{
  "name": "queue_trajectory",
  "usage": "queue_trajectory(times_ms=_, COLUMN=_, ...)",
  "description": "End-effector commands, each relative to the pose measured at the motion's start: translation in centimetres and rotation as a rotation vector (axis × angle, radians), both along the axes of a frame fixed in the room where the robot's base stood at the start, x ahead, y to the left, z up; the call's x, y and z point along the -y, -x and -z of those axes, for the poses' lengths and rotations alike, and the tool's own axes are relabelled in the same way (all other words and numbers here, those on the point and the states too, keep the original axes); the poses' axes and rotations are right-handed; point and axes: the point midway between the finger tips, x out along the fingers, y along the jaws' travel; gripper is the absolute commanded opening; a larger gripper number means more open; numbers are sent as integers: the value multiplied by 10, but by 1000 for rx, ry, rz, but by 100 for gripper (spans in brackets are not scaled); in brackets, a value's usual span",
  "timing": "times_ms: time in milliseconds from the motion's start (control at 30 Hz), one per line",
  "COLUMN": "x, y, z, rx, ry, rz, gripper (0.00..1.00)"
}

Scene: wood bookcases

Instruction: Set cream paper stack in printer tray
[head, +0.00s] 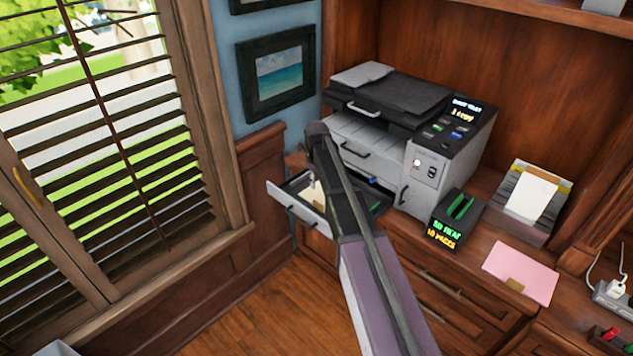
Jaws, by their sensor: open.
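The grey and black printer (385,150) stands on the wooden counter at the back. Its lower tray (292,207) is pulled out to the left, and my arm crosses in front of it. A small cream patch (314,193) shows inside the tray beside my arm. It looks like the cream paper stack, but most of it is hidden, so I cannot tell how it lies. My arm reaches up from the bottom of the view to the printer's front. My gripper's fingers do not show.
A small black device (456,220) with green and orange lit text stands right of the tray. A holder with white paper (532,194), a pink sheet (520,270) and a power strip (612,293) are farther right. A shuttered window (110,150) is at left. Open floor lies below.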

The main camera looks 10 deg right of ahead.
Motion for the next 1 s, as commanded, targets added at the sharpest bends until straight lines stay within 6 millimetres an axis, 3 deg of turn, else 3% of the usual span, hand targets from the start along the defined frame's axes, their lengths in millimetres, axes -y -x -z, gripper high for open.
queue_trajectory(times_ms=300, x=0, y=0, z=-20, rx=0, ry=0, rz=0, gripper=43)
queue_trajectory(times_ms=1000, x=0, y=0, z=-22, rx=0, ry=0, rz=0, gripper=43)
